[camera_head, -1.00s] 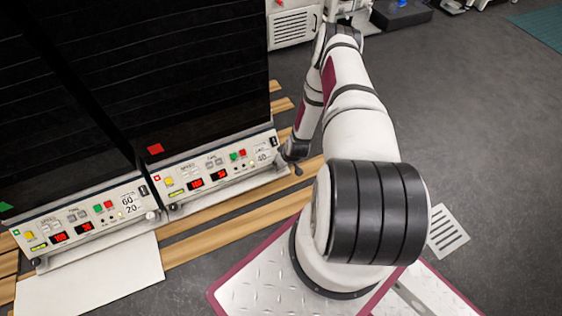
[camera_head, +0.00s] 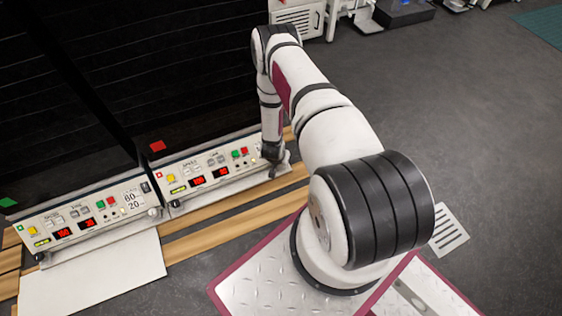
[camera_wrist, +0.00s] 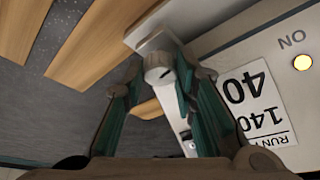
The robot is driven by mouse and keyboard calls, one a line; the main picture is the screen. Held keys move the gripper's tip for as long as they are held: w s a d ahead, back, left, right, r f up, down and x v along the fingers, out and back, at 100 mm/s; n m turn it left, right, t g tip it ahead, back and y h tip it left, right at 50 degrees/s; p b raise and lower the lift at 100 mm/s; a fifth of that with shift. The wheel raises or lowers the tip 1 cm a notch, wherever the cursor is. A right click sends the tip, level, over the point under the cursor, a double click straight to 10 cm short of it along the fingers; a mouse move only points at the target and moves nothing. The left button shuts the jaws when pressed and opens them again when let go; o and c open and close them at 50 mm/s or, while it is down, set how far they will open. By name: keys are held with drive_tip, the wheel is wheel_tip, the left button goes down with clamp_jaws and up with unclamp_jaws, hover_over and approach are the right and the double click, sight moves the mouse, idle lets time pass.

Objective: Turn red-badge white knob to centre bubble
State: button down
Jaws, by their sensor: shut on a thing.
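The red-badge shaker is the right one of two; its control panel (camera_head: 205,173) carries a small red badge (camera_head: 159,175) at its left end. A yellow-green strip (camera_head: 178,189), which looks like the level vial, sits low on that panel; the bubble in it is too small to make out. My gripper (camera_head: 272,160) is at the panel's right end and hides the knob there in the head view. In the wrist view, the white knob (camera_wrist: 158,66) with a dark mark sits between the fingertips of my gripper (camera_wrist: 155,78), which is shut on it.
A second shaker panel (camera_head: 85,220) with a green badge stands at the left, with its own white knob (camera_head: 154,212) at its right corner. Wooden slats (camera_head: 225,212) run below the shakers. A run label (camera_wrist: 250,100) lies close beside one finger.

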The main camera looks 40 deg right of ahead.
drive_tip(key=shift+m+g, duration=0.4)
drive_tip(key=shift+m, duration=0.6)
drive_tip(key=shift+b, duration=0.3)
drive_tip(key=c, duration=1.6)
unclamp_jaws()
